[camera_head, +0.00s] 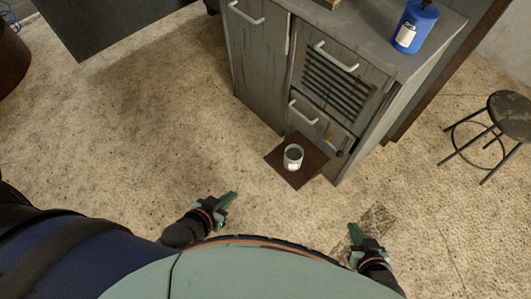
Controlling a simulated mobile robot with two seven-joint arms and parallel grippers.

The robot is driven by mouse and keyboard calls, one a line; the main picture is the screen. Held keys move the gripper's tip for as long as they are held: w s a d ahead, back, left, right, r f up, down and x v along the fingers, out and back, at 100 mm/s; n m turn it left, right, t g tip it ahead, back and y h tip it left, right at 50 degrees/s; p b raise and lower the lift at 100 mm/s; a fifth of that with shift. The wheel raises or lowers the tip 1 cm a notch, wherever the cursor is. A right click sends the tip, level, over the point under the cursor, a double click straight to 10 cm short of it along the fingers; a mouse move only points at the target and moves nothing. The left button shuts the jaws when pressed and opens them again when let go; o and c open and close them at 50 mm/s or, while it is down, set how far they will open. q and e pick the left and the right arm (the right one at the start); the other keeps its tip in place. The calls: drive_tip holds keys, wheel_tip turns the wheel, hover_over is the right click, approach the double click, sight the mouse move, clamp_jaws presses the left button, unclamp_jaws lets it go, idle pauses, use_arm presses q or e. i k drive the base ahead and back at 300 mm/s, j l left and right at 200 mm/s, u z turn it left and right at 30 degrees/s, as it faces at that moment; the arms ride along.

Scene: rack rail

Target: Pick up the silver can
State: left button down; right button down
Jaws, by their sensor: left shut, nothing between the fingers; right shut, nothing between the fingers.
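A small silver can (293,162) with a pale label stands upright on a flat dark brown board (296,180) on the floor, close against the front of a grey cabinet. My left gripper (230,198) is shut and empty, below and to the left of the can in the picture. My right gripper (354,231) is shut and empty, below and to the right of the can. Neither gripper touches the can.
The grey cabinet (261,65) has handles and a slatted panel, and a blue bottle (415,26) stands on its top. A round stool (512,114) stands at the right. A dark panel (105,20) is at the upper left. The speckled floor (160,130) left of the board is clear.

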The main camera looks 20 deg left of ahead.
sight(294, 154)
drive_tip(key=u, duration=0.1)
drive_tip(key=i+j+z, duration=0.2)
drive_tip(key=z, duration=0.3)
drive_tip(key=i+j+z, duration=0.1)
drive_tip(key=j+z, duration=0.35)
drive_tip(key=i+j+z, duration=0.1)
drive_tip(key=j, duration=0.3)
drive_tip(key=i+j+z, duration=0.15)
drive_tip(key=j, duration=0.25)
